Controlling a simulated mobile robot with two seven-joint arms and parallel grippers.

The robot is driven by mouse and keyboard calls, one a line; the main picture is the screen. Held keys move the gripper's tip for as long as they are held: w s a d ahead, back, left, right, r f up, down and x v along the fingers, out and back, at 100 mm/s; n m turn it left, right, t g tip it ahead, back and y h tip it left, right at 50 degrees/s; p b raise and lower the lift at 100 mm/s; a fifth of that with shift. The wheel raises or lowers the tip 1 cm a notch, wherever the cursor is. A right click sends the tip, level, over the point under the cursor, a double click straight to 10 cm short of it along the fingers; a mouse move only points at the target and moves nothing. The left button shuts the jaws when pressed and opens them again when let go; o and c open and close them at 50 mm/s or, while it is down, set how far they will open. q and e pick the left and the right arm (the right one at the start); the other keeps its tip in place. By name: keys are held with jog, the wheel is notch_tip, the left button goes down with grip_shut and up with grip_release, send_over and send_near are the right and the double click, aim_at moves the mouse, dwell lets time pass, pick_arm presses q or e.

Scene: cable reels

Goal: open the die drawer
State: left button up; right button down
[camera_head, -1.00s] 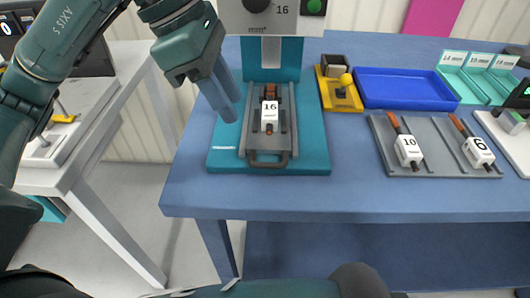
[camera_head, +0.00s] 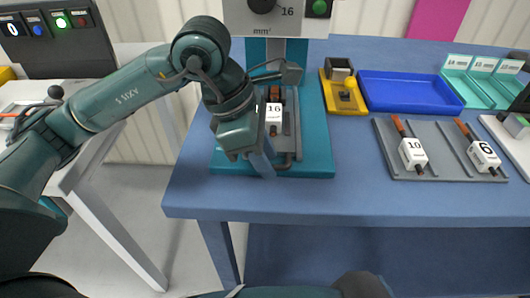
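The die drawer (camera_head: 292,135) is a grey slide on the teal base of the press (camera_head: 318,150). It carries a white die marked 16 (camera_head: 274,113) with orange and dark ends. Its dark loop handle (camera_head: 288,164) is at the front, partly hidden by my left gripper (camera_head: 264,166). The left gripper comes from the left and points down, its blue-grey fingers at the left side of the handle. I cannot tell whether they touch it, or how far apart they are. My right gripper is not in view.
A yellow holder (camera_head: 347,104) and an empty blue tray (camera_head: 408,90) stand right of the press. A grey rack (camera_head: 440,166) holds dies marked 10 (camera_head: 413,154) and 6 (camera_head: 484,155). Teal bins (camera_head: 482,82) are at the back right. The blue table's front strip is clear.

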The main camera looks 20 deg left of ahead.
pick_arm(q)
jog(key=shift+c, duration=0.2)
grip_shut()
dwell(0.3)
